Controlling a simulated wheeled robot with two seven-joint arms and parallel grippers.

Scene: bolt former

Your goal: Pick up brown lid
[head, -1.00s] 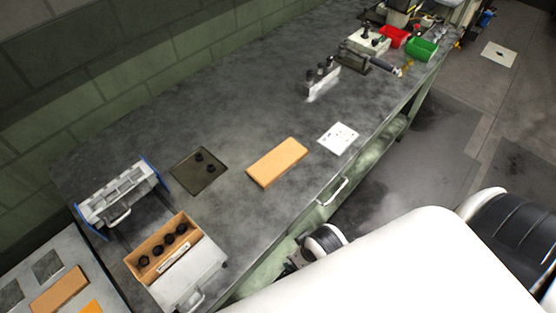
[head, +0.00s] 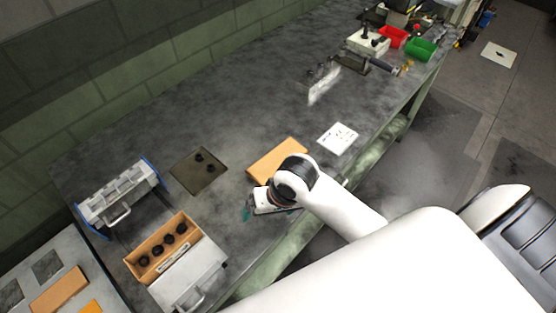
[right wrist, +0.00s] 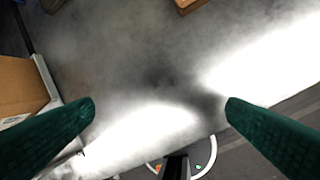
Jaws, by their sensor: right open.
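The brown lid (head: 265,158) is a flat rectangular board lying on the grey workbench. My left gripper is in neither view.
A brown box (head: 136,266) with black round parts stands left of my right gripper. A dark plate (head: 186,178) and a grey metal unit (head: 95,207) lie further left. A white plate (head: 338,137) lies right of the lid.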

